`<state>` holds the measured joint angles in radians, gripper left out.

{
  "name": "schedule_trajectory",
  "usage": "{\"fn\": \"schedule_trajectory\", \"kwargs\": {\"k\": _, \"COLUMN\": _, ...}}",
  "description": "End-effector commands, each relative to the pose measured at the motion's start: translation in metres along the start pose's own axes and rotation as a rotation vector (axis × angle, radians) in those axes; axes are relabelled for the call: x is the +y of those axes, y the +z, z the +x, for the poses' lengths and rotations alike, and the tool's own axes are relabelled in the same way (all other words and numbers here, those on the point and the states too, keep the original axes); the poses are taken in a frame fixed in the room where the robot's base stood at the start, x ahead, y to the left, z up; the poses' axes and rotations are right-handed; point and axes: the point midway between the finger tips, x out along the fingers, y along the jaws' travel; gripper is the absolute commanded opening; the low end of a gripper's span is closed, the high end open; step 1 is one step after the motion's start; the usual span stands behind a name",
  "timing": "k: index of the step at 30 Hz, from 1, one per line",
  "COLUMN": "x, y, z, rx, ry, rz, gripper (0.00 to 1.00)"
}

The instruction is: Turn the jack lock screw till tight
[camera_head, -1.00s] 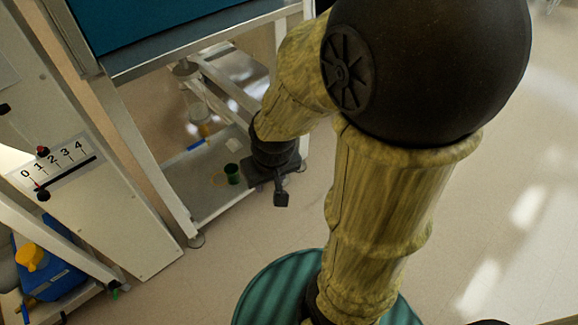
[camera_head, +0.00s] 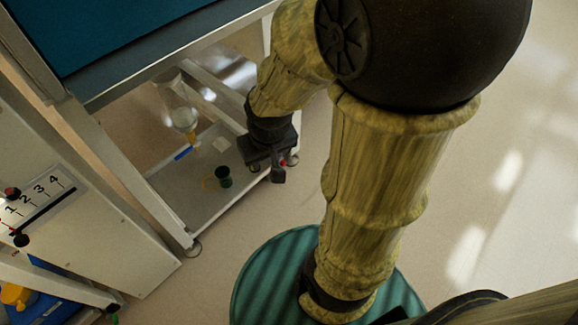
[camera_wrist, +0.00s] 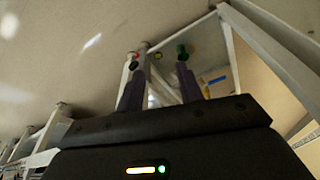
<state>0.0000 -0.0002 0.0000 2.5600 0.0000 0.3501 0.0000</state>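My gripper (camera_head: 276,172) hangs low beside the bench frame in the head view, near the front right foot of the bench. In the wrist view my gripper (camera_wrist: 160,62) has its two fingers well apart, with nothing held between them. A small red spot (camera_head: 284,163) shows right at the fingers in the head view. A red part (camera_wrist: 133,66) also shows beside the left finger in the wrist view, near a pale leg. I cannot tell whether it is the jack lock screw, or whether a finger touches it.
A lower shelf (camera_head: 200,205) holds a dark green cup (camera_head: 223,177) and a clear vessel (camera_head: 180,112). A panel with a numbered scale (camera_head: 50,195) and red and black knobs stands at left. A blue container (camera_head: 40,308) sits below it. The floor (camera_head: 510,240) at right is clear.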

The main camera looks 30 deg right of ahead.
Motion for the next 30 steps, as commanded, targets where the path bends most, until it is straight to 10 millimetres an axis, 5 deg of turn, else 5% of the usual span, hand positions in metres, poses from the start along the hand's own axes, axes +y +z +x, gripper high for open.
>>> {"fn": "schedule_trajectory", "kwargs": {"k": 5, "x": 0.003, "y": -0.001, "z": 0.006, "rx": -0.016, "ry": -0.002, "rz": 0.019, "gripper": 0.46}}
{"fn": "schedule_trajectory", "kwargs": {"k": 11, "x": 0.017, "y": -0.007, "z": 0.045, "rx": -0.119, "ry": -0.024, "rz": 0.140, "gripper": 0.46}}
{"fn": "schedule_trajectory", "kwargs": {"k": 30, "x": 0.086, "y": -0.003, "z": 0.248, "rx": -0.515, "ry": -0.413, "rz": 0.855, "gripper": 0.46}}
